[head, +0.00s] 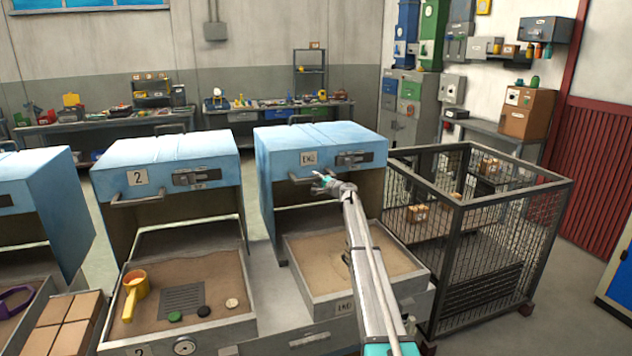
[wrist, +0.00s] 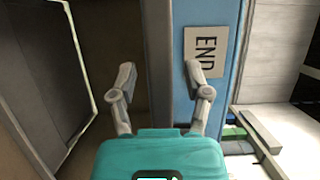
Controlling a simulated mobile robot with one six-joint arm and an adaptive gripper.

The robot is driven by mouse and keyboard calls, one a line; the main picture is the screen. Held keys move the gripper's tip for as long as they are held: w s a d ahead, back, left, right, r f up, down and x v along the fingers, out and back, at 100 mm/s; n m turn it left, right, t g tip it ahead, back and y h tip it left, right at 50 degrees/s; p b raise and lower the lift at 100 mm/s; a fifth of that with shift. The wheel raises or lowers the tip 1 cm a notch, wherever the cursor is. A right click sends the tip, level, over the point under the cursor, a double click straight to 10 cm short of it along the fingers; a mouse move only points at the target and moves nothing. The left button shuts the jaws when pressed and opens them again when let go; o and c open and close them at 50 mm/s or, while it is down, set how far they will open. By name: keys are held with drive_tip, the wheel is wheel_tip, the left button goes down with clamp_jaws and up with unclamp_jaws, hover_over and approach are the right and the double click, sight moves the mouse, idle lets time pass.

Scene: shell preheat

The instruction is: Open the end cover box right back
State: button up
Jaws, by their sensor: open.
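The END cover box has a blue cover (head: 320,140) standing raised over a sand-filled tray (head: 310,291), with its opening facing forward. An END plate (head: 309,158) is on the cover's front face; the plate also shows, turned sideways, in the wrist view (wrist: 205,52). A handle bar (head: 299,179) runs along the lower front edge, partly hidden by my gripper. My gripper (head: 322,181) is at this lower edge, just below the plate. In the wrist view my gripper (wrist: 161,76) is open, its fingers spread about the cover's edge. I see nothing held; contact cannot be told.
A second raised blue cover (head: 165,150) marked 2 stands to the left over a sand tray with a yellow scoop (head: 134,292). A wire mesh cage (head: 500,240) stands close on the right. Workbenches (head: 250,112) line the back wall, with floor between.

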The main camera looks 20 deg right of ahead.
drive_tip(key=v, duration=1.1)
drive_tip(key=shift+s, duration=0.25)
drive_tip(key=shift+d, duration=0.15)
drive_tip(key=s+a+f+n+g+p, duration=0.1)
drive_tip(key=s+a+f+n+g, duration=0.2)
drive_tip(key=s+a, duration=0.55)
drive_tip(key=s+a+f+n+g+p, duration=0.1)
drive_tip(key=s+a+f+n+g, duration=0.25)
drive_tip(key=s+a, duration=0.45)
drive_tip(key=s+a+f+n+g+p, duration=0.1)
drive_tip(key=s+a+f+n+g, duration=0.25)
drive_tip(key=s+a, duration=0.5)
drive_tip(key=s+f+n+g+h+p, duration=0.2)
drive_tip(key=s+g+h, duration=0.4)
drive_tip(key=s, duration=2.5)
drive_tip(key=shift+a+f+n+h, duration=0.4)
drive_tip(key=shift+f+n+h, duration=0.1)
drive_tip(key=shift+n+h, duration=0.15)
